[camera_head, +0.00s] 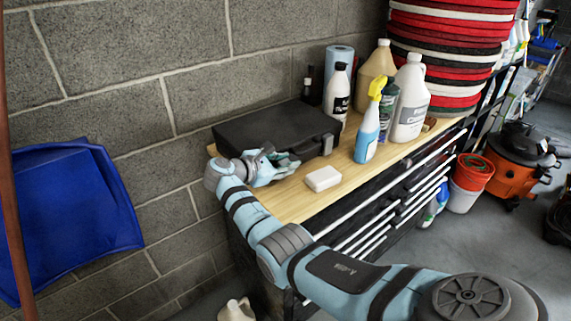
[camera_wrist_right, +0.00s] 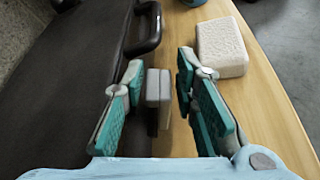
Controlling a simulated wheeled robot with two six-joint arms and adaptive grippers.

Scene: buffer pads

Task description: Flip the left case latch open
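The dark case (camera_head: 275,128) lies shut on the wooden workbench against the wall; it fills the left of the right wrist view (camera_wrist_right: 60,80). Its handle (camera_wrist_right: 148,28) is on the front side, and shows in the head view (camera_head: 327,144). A grey latch (camera_wrist_right: 158,90) sits on the case's front edge, between the fingers of my right gripper (camera_wrist_right: 162,66). The fingers are apart, with teal pads, and the left finger is closer to the latch. In the head view my right gripper (camera_head: 278,163) is at the case's front and hides this latch. My left gripper is not in view.
A white block (camera_head: 322,178) lies on the workbench (camera_head: 295,203) right of my right gripper, and in the wrist view (camera_wrist_right: 222,46). A blue spray bottle (camera_head: 366,138) and several other bottles stand further right. A blue dustpan-like object (camera_head: 75,215) is at left.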

